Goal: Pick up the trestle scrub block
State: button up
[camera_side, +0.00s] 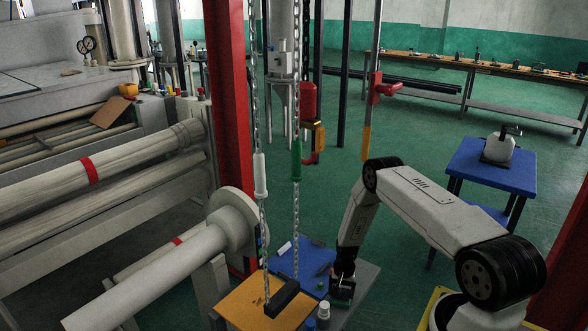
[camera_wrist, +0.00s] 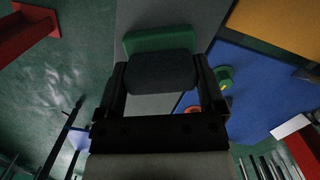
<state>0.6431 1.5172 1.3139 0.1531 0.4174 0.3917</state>
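The scrub block (camera_wrist: 160,70) shows in the wrist view as a dark, rounded block with a green part along its far side. I take it to be the trestle scrub block. It lies on a grey surface (camera_wrist: 178,18). My gripper (camera_wrist: 160,72) has a finger on either side of the block's dark part. Almost no gap shows, but I cannot tell whether the fingers press on it. In the side view my gripper (camera_side: 342,288) points down low over the right part of the work surface, and the block there is mostly hidden and too small to make out.
A blue mat (camera_side: 300,258) and an orange panel (camera_side: 245,305) lie beside my gripper. A black bar (camera_side: 282,298) lies on the panel. A small bottle (camera_side: 323,312) stands close by. Two chains (camera_side: 296,220) hang to the left. Large white rollers (camera_side: 150,275) stand further left.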

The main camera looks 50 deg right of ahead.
jog(key=shift+c, duration=1.3)
jog(key=shift+r, duration=0.1)
jog(key=shift+r, duration=0.65)
jog(key=s+a+r, duration=0.6)
jog(key=s+r, duration=0.5)
jog(key=s, duration=0.1)
jog(key=shift+s+a+r, duration=0.15)
jog(key=shift+a+r, duration=0.1)
jog(key=shift+a, duration=0.05)
